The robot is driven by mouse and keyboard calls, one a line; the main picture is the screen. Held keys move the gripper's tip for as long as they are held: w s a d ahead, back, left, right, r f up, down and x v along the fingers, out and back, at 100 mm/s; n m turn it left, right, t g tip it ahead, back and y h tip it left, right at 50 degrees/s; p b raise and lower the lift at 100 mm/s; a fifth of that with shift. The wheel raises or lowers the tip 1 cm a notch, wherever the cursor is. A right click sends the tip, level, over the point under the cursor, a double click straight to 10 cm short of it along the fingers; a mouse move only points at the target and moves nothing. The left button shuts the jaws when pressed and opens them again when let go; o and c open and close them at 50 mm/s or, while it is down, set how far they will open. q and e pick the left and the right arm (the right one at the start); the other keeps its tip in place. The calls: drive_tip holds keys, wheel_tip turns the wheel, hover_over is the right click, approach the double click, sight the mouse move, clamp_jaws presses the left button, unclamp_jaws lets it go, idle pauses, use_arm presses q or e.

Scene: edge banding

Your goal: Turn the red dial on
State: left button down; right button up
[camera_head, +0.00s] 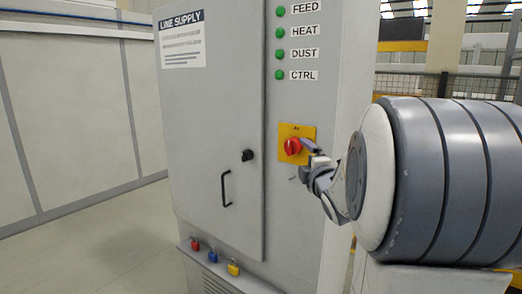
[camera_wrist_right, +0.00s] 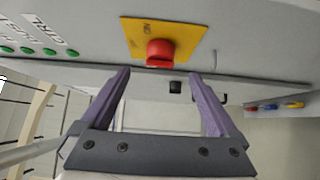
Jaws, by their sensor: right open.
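The red dial (camera_head: 292,146) sits on a yellow plate (camera_head: 308,132) on the grey cabinet's narrower face. In the right wrist view the red dial (camera_wrist_right: 159,52) shows on its yellow plate (camera_wrist_right: 190,42), ahead of and between the fingertips. My right gripper (camera_head: 305,149) is at the right edge of the plate in the head view. In the right wrist view its two purple fingers (camera_wrist_right: 158,78) stand wide apart with nothing between them. Whether a fingertip touches the dial cannot be told. My left gripper is not in view.
The grey cabinet (camera_head: 215,110) has a black door handle (camera_head: 226,188) and a black knob (camera_head: 247,155) left of the dial. Green lamps (camera_head: 280,54) sit above it. Red, blue and yellow padlocks (camera_head: 233,269) hang on a low ledge. Floor at left is clear.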

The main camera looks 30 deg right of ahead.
sight(294, 148)
drive_tip(key=p+x, duration=0.3)
drive_tip(key=x, duration=0.5)
drive_tip(key=shift+w, duration=0.3)
drive_tip(key=shift+w+d, duration=0.2)
drive_tip(key=shift+w, duration=0.25)
